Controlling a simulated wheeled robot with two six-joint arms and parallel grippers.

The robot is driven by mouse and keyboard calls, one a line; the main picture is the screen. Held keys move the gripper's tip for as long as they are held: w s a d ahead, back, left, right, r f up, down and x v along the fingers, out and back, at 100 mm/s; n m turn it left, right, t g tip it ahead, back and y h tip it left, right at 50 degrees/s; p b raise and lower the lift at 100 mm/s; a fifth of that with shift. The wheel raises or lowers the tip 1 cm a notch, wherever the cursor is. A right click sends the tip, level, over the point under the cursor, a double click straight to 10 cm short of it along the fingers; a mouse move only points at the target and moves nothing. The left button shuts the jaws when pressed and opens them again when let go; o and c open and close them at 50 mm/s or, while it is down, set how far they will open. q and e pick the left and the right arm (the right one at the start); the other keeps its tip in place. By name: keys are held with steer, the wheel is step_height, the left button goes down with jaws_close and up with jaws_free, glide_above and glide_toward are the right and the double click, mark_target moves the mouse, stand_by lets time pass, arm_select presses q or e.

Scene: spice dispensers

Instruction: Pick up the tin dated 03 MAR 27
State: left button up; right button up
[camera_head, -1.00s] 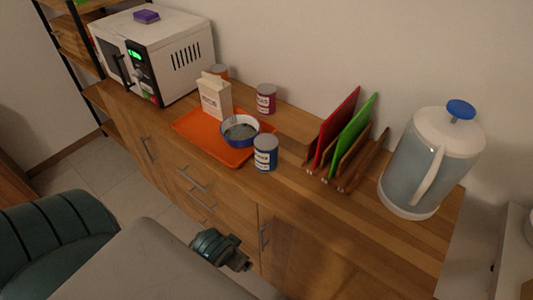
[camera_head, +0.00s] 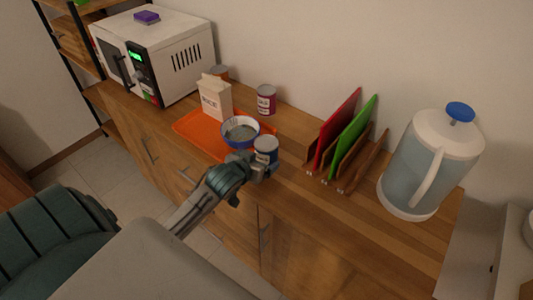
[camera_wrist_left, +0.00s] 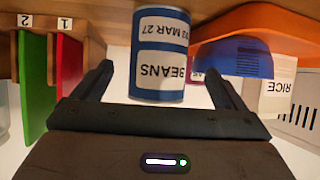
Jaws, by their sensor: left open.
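The blue tin (camera_head: 266,146) stands at the front edge of the wooden counter, right of the orange tray. In the left wrist view, which is upside down, this tin (camera_wrist_left: 160,52) shows a white label reading BEANS and a date ending MAR 27; the day digits are partly cut off. My left gripper (camera_head: 257,171) is open at the tin's front. In the left wrist view its fingers (camera_wrist_left: 160,78) are on either side of the tin, with gaps to both. A red-purple tin (camera_head: 266,99) and an orange tin (camera_head: 219,73) stand farther back; their dates are unreadable.
The orange tray (camera_head: 192,127) holds a blue-rimmed bowl (camera_head: 241,130) and a RICE carton (camera_head: 215,97), close left of the blue tin. A rack with red and green boards (camera_head: 352,135) and a large jug (camera_head: 425,165) stand right. A microwave (camera_head: 165,55) stands far left.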

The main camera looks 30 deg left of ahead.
arm_select(q)
steer(key=shift+w+f, duration=0.1)
steer(key=shift+w, duration=0.5)
steer(key=p+x, duration=0.1)
steer(key=x, duration=0.1)
steer(key=p+x, duration=0.1)
steer(key=x, duration=0.1)
steer(key=shift+w+r, duration=0.25)
steer(key=shift+w, duration=0.05)
steer(key=shift+w+f, duration=0.15)
steer(key=c, duration=1.5)
